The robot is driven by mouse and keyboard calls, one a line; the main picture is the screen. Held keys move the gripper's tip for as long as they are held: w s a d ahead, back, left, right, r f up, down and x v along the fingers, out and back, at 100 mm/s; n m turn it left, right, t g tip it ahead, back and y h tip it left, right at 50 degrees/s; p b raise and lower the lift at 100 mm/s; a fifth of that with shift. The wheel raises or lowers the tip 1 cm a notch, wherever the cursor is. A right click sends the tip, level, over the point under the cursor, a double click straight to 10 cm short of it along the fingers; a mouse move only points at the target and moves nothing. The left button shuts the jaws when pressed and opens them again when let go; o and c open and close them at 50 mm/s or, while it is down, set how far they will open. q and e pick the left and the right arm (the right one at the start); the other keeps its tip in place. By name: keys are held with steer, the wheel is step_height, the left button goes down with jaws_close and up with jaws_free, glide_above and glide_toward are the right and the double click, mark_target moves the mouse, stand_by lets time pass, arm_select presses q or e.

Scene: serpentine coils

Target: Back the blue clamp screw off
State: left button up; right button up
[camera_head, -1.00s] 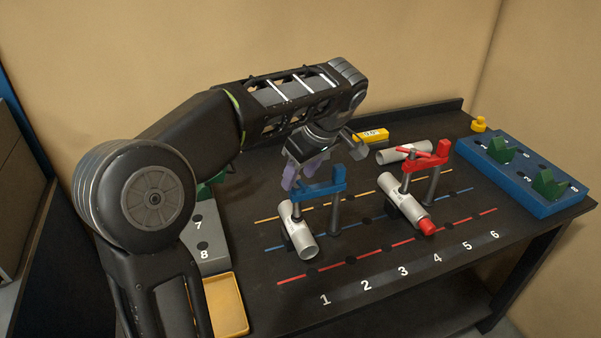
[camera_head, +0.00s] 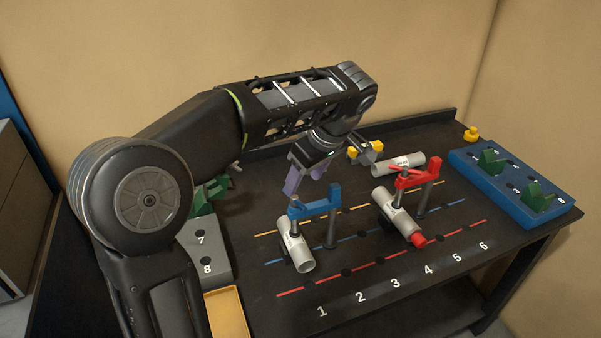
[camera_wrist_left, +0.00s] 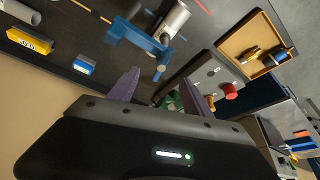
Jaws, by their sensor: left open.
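The blue clamp (camera_head: 322,203) stands on the dark bench, its arm reaching over a light grey tube (camera_head: 295,252) to a dark screw (camera_head: 294,222) that bears on the tube. The clamp also shows in the left wrist view (camera_wrist_left: 138,40), near the top. My left gripper (camera_head: 304,183) has purple fingers, spread apart and empty, just above and behind the screw end of the clamp. In the left wrist view the gripper (camera_wrist_left: 162,88) points toward the clamp, with a gap between. The screw's handle is hard to make out. My right gripper is not in view.
A red clamp (camera_head: 415,180) holds another tube (camera_head: 390,203) to the right. A loose tube (camera_head: 398,165) and a yellow block (camera_head: 352,152) lie behind. A blue rack (camera_head: 520,203) is at far right. A grey block (camera_head: 207,250) and yellow tray (camera_head: 238,318) are at left.

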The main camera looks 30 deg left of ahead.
arm_select(q)
steer(key=shift+d+r, duration=0.2)
steer(key=shift+r, duration=0.35)
steer(key=shift+f, duration=0.1)
steer(key=s+a+f+t+h+b, duration=0.1)
steer(key=s+a+f+b, duration=0.3)
steer(key=b, duration=0.6)
steer(key=shift+w+d+r+m+t+h+b, duration=0.25)
steer(key=shift+r+m, duration=0.45)
steer(key=shift+m, duration=1.1)
steer(key=shift+w+d+r+m+t+h+b, duration=0.25)
steer(key=shift+r+m+t, duration=0.35)
steer(key=shift+m, duration=1.2)
steer(key=shift+d+r+m+t+h+b, duration=0.1)
steer(key=shift+d+r+m+t+h, duration=0.2)
steer(key=shift+r+m, duration=1)
steer(key=shift+f+m, duration=0.5)
steer(key=shift+f, duration=0.05)
